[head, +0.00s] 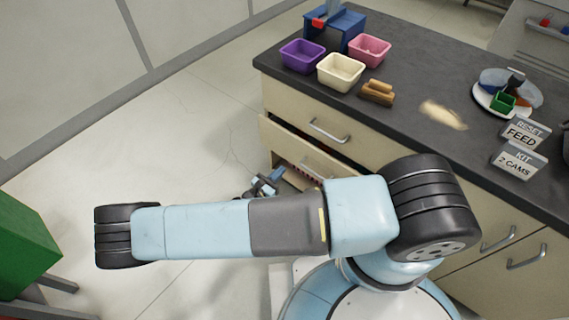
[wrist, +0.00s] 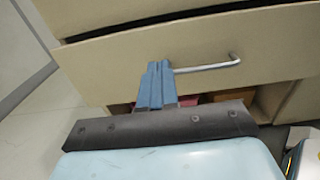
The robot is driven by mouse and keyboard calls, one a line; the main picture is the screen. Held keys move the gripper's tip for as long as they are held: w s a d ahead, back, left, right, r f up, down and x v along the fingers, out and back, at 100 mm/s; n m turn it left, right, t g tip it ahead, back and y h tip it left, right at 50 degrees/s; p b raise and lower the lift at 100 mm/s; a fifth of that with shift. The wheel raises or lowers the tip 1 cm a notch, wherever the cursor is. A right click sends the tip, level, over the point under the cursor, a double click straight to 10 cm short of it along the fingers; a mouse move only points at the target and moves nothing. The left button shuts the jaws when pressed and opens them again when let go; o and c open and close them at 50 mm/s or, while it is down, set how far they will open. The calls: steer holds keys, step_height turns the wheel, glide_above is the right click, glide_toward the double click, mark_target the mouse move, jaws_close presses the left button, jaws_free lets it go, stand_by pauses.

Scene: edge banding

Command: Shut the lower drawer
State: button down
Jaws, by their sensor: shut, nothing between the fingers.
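The lower drawer (head: 285,150) stands out a little from the beige cabinet, with a dark gap above its front. Its front (wrist: 110,62) fills much of the wrist view, with a silver bar handle (wrist: 208,67). The handle is partly visible in the head view (head: 318,167), close to my arm. My gripper (wrist: 156,72) has blue fingers held together and empty. They overlap the drawer front just left of the handle; I cannot tell whether they touch it. In the head view my gripper (head: 276,174) is partly hidden behind my arm.
The upper drawer (head: 300,112) looks shut. Below the lower drawer is an opening with reddish and yellowish things (wrist: 212,97). The dark countertop (head: 400,85) holds purple, cream and pink bins, a plate and signs. Floor (head: 190,130) left of the cabinet is clear.

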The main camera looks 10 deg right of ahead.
mark_target(305, 146)
steer(key=x, duration=1.3)
steer(key=shift+w, duration=0.1)
